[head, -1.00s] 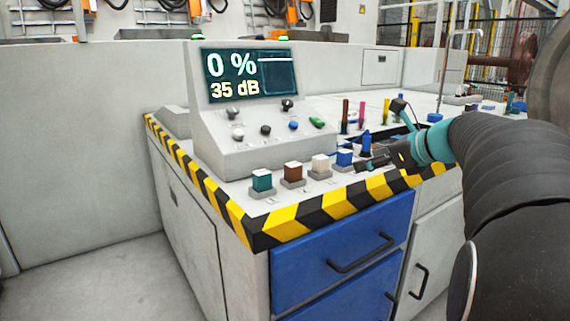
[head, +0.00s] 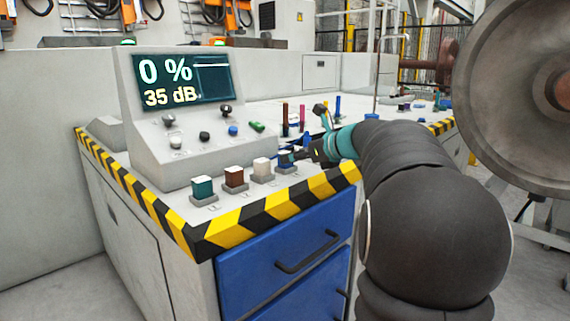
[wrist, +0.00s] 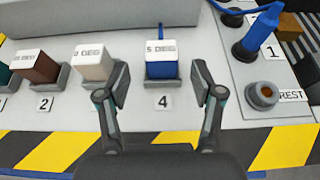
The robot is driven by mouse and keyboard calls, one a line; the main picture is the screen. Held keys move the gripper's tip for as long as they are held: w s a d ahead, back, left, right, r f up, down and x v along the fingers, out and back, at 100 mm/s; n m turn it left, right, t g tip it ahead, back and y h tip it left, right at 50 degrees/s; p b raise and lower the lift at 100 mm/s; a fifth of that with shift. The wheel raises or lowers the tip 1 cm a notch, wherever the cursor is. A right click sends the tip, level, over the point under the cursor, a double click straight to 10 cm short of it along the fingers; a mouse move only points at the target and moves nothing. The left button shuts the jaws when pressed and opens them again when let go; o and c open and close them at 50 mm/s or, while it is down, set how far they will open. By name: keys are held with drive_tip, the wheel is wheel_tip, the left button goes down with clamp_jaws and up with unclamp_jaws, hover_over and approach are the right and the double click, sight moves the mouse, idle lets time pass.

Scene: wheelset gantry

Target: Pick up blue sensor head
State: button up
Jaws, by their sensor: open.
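The blue sensor head (wrist: 162,69) is a small block with a white top marked in degrees. It stands upright in a grey holder by the number 4 label in the wrist view. It is partly covered in the head view (head: 284,157), at the right end of the front row. My gripper (wrist: 161,82) is open, one finger left and one right of the blue sensor head, with visible gaps. I cannot tell whether the fingertips are down at its height. Nothing is held.
White (wrist: 95,65) and brown (wrist: 36,67) heads stand in holders left of the blue one. Right are a blue probe (wrist: 262,34) by label 1 and an empty REST socket (wrist: 263,94). A console with a screen (head: 185,82) stands behind the row. A large wheel (head: 520,90) is at right.

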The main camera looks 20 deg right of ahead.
drive_tip(key=x, duration=0.4)
drive_tip(key=shift+w+f, duration=0.1)
drive_tip(key=shift+w, duration=0.2)
drive_tip(key=shift+c, duration=0.3)
clamp_jaws()
